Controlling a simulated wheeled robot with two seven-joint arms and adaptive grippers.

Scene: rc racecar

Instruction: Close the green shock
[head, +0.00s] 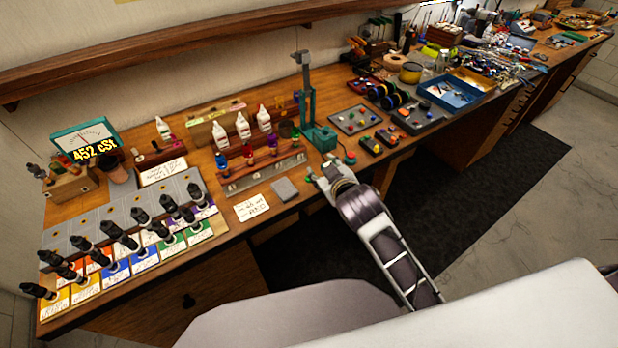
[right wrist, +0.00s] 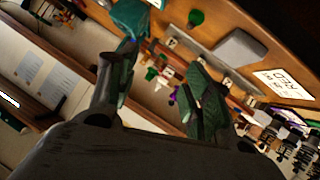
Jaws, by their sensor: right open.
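A rack (head: 262,178) with several coloured shock bodies stands mid-bench. A small green body (head: 295,133) shows near its right end; I cannot tell surely whether it is the green shock. A round green piece (right wrist: 196,17) lies near the bench edge in the right wrist view. My right gripper (head: 330,168) is over the front edge, right of the rack and in front of the teal stand (head: 318,137). Its two fingers (right wrist: 160,88) are apart in the right wrist view, with nothing between them. My left gripper is out of view.
A grey block (head: 285,189) and a white note card (head: 251,207) lie at the front edge. Several black shocks stand on coloured cards at the left. White bottles (head: 242,127) stand behind the rack. A grey parts tray (head: 355,119) lies right of the stand.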

